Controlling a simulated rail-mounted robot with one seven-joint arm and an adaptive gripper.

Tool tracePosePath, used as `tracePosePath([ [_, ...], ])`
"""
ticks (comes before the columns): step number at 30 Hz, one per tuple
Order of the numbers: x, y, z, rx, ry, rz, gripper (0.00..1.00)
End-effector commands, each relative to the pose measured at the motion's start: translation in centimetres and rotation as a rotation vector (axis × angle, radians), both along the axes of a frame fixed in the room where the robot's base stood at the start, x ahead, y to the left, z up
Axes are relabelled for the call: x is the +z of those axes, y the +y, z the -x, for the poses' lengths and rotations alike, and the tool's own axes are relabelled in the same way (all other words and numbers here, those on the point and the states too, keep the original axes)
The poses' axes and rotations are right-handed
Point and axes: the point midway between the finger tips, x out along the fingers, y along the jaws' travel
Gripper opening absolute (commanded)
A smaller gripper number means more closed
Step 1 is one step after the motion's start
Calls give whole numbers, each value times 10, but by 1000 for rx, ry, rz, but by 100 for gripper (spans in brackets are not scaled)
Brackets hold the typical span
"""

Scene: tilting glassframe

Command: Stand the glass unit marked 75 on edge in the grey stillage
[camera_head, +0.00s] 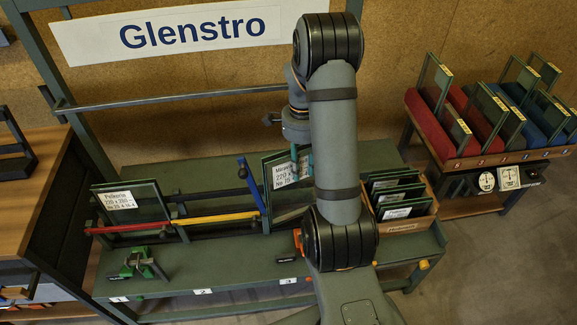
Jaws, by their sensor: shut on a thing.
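A glass unit (276,205) with a white label stands tilted near the middle of the grey-green bench. Its label (287,171) is partly hidden by my arm; the number seems to end in 5, but I cannot read it surely as 75. My gripper (302,162) is at this unit's top edge and shut on it, partly hidden behind my arm. Another labelled glass unit (146,209) leans at the left of the bench.
A green clamp (142,264) lies front left. A wooden crate (409,226) of labelled panes stands right of my arm. A rail (180,98) crosses behind.

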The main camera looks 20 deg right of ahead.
Motion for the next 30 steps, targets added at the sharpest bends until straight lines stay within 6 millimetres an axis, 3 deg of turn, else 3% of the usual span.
tracePosePath([
  [1,-25,-8,-2,-56,3,2,0],
  [3,-44,-16,-4,-128,7,5,0],
  [9,-77,-33,-7,-266,14,11,0],
  [15,-86,-38,-8,-312,15,14,0],
  [30,-87,-37,-9,-312,16,14,0],
])
